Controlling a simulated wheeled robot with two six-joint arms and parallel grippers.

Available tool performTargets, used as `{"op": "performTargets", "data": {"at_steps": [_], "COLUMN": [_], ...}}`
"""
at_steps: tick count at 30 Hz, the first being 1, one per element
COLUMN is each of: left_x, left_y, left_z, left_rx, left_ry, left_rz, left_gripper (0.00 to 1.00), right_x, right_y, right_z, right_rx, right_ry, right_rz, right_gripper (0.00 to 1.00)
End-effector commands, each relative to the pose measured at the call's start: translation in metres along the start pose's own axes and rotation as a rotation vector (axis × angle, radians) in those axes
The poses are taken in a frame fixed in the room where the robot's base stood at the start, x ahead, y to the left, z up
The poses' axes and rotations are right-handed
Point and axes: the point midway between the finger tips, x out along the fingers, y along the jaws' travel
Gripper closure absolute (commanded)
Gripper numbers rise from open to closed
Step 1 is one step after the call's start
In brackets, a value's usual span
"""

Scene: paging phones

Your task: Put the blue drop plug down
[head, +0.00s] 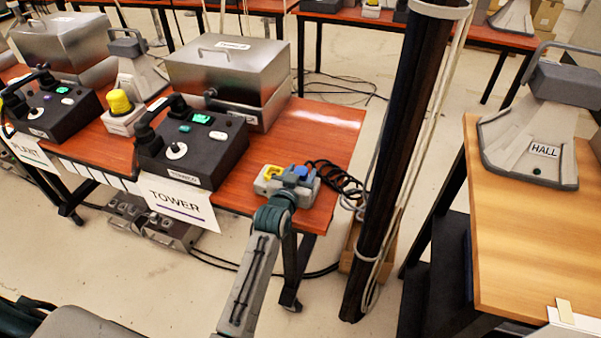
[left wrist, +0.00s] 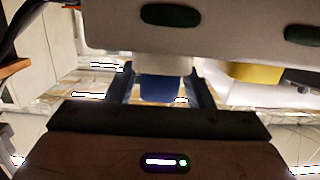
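The blue drop plug (head: 303,172) is at the right front corner of the TOWER table, by a small pale block (head: 268,180) with a yellow part (head: 272,171). My left gripper (head: 298,181) is right at the plug and partly hides it and the block. In the left wrist view the blue plug (left wrist: 160,88) lies between my two fingers, below a pale body (left wrist: 220,25) with dark oval pads. The yellow part (left wrist: 255,72) shows to its right. Whether the fingers press on the plug or stand slightly apart is unclear. My right gripper is not in view.
A black control box (head: 190,160) with a green screen and the TOWER sign (head: 178,205) are left of the gripper. Black coiled cable (head: 340,182) lies behind it. A dark post (head: 400,150) stands to the right, before the wooden table (head: 530,230) with the HALL unit (head: 530,140).

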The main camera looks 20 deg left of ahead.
Motion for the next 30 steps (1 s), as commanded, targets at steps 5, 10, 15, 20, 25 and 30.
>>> {"op": "performTargets", "data": {"at_steps": [5, 10, 15, 20, 25, 30], "left_x": [0.000, 0.000, -0.016, -0.051, -0.087, -0.111], "left_y": [0.000, 0.000, 0.000, 0.000, 0.000, 0.000], "left_z": [0.000, -0.003, -0.004, -0.004, -0.004, -0.005], "left_rx": [0.000, 0.000, -0.001, -0.001, -0.001, 0.000], "left_ry": [0.000, 0.001, -0.001, -0.002, -0.001, 0.000], "left_rz": [0.000, 0.000, 0.000, -0.001, 0.000, 0.000], "left_gripper": [0.46, 0.46, 0.46, 0.46, 0.46, 0.46], "right_x": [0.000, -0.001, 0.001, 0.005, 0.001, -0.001], "right_y": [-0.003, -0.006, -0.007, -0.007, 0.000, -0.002], "right_z": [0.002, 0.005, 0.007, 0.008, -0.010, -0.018], "right_rx": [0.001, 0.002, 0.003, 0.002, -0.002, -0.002], "right_ry": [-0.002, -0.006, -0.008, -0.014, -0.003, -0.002], "right_rz": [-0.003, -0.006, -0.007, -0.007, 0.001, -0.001], "right_gripper": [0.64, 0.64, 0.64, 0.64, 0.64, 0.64]}}
